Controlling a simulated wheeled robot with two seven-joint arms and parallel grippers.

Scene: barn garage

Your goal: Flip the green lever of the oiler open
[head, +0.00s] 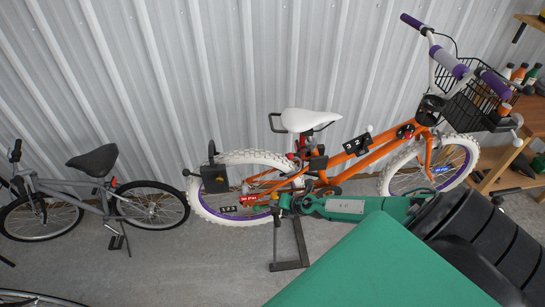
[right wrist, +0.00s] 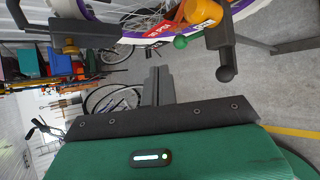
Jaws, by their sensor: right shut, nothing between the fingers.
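The orange bike (head: 380,152) stands along the corrugated wall in the head view. In the right wrist view, the gripper (right wrist: 157,75) is shut and empty. Just beyond and right of its tips is a small green ball-ended lever (right wrist: 181,42), beside an orange cylinder (right wrist: 203,12) on a black fitting (right wrist: 222,45), which looks like the oiler. The fingertips appear apart from the lever. My left gripper is not in view.
A dark bike stand (head: 290,266) is on the floor below my right gripper. A black lock-like box (head: 215,180) hangs by the rear wheel. A grey bike (head: 95,195) stands at left, and a wooden shelf (head: 500,160) with bottles at right.

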